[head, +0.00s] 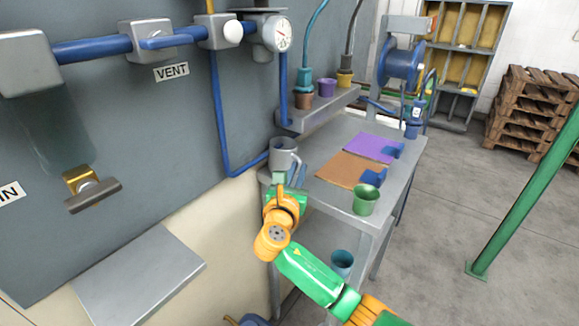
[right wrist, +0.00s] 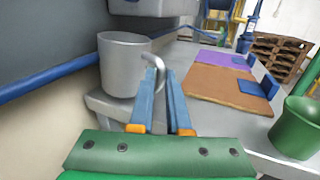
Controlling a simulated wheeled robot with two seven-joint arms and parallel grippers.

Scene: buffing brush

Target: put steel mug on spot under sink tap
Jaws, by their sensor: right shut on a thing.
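The grey steel mug (head: 284,153) is upright at the near left corner of the metal table, close to the wall panel. My right gripper (head: 291,178) is shut on its handle, and the fingers (right wrist: 160,98) reach the handle in the right wrist view. The mug body (right wrist: 122,65) is left of the fingers there. I cannot tell whether its base touches the table. A blue gooseneck pipe (head: 309,45) and a grey one (head: 351,42) rise behind a raised shelf; I cannot tell which is the sink tap. My left gripper is not in view.
The raised shelf (head: 318,110) holds a copper cup (head: 304,100) and a purple cup (head: 327,87). A green cup (head: 366,199), brown mat (head: 343,171) and purple mat (head: 368,147) are on the table (head: 400,172). A blue pipe (head: 219,120) runs down the wall.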

